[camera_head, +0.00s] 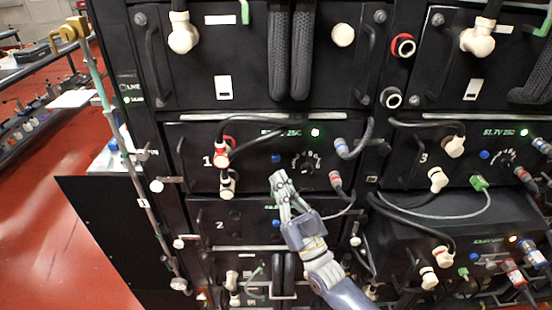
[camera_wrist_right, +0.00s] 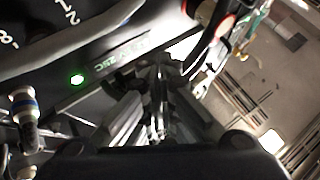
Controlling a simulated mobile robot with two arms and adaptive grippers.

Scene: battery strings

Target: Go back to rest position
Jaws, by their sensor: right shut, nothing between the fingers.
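My right gripper (camera_head: 280,184) is in the middle of the head view, its arm coming up from the bottom. Its fingers are shut and empty, pointing at the front of the rack, just below the battery module marked 1 (camera_head: 255,157). In the right wrist view the shut fingers (camera_wrist_right: 157,125) point toward the module face with its green light (camera_wrist_right: 77,79). Whether the fingertips touch the panel cannot be told. My left gripper is not in view.
The black battery rack (camera_head: 180,90) fills most of the head view, with cables and plugs (camera_head: 228,182) close around the gripper. A pole (camera_head: 105,100) stands left of the rack. Red floor (camera_head: 60,220) and a cluttered bench (camera_head: 35,115) lie further left.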

